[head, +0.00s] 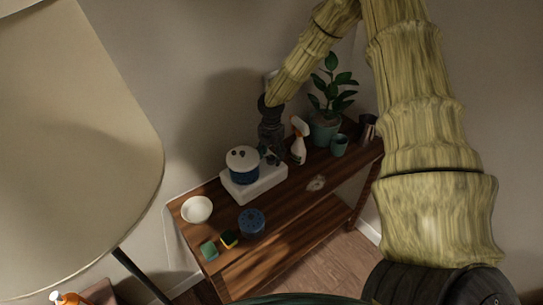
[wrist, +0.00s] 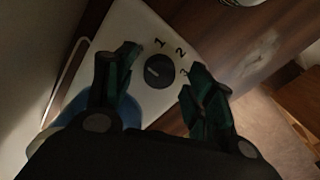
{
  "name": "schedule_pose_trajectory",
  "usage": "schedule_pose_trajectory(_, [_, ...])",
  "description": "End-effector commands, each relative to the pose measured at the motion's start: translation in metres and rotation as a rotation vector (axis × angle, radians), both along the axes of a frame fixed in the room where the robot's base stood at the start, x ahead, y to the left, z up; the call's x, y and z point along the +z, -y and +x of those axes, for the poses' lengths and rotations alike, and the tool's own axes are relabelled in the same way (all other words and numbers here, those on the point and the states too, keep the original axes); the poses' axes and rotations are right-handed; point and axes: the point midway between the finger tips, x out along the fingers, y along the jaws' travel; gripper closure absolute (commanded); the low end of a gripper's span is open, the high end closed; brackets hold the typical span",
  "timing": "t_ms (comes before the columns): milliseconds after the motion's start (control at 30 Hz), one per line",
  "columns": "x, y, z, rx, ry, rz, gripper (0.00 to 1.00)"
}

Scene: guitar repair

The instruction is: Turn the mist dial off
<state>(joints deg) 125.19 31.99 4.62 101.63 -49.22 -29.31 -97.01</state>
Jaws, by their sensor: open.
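The mist dial (wrist: 159,71) is a round dark knob on the white base (wrist: 130,30) in the wrist view. The numbers 1, 2 and 3 are printed around it at upper right. A pale mark on the knob sits toward its left side. My gripper (wrist: 162,60) is open, with one dark green finger on each side of the dial; I cannot tell if either touches it. In the head view, the base (head: 268,193) carries a blue tank with a white lid (head: 242,155). My gripper (head: 271,152) is at its right, and the dial is hidden there.
On the wooden shelf (head: 292,205) are a spray bottle (head: 299,143), potted plant (head: 326,127), green cup (head: 339,145) and metal cup (head: 368,126) to the right. A white bowl (head: 197,209), sponge (head: 229,239), green block (head: 209,250) and blue jar (head: 252,222) are left and front.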

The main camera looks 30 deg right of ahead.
Motion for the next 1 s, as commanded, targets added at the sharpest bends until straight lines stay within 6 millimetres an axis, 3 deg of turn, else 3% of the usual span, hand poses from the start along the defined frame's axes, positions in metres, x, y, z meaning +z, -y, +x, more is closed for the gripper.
schedule_pose_trajectory(600, [0.089, 0.001, 0.001, 0.0, 0.003, 0.001, 0.46])
schedule_pose_trajectory(800, [0.107, 0.001, 0.001, -0.001, 0.002, 0.001, 0.46])
schedule_pose_trajectory(1000, [0.112, 0.002, 0.001, -0.001, 0.001, 0.0, 0.46])
